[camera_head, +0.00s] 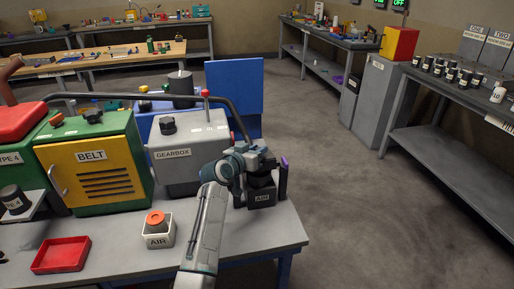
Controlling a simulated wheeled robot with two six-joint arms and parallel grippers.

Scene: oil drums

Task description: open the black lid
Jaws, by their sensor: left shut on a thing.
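A black box with an AIR label (262,197) stands near the right end of the grey bench. My left gripper (262,168) is over this box and shut on its dark top part. The jaws hide most of that part, so I cannot tell whether it has turned or lifted. Another black cap (168,126) sits on the grey GEARBOX housing (190,160), apart from the gripper. A black knob (92,116) is on the green and yellow BELT box (97,165). My right gripper is not in view.
A white AIR box (158,238) with an orange knob and a red tray (61,255) are at the bench front. A purple-tipped dark post (284,176) stands right beside the black box. The floor to the right is clear.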

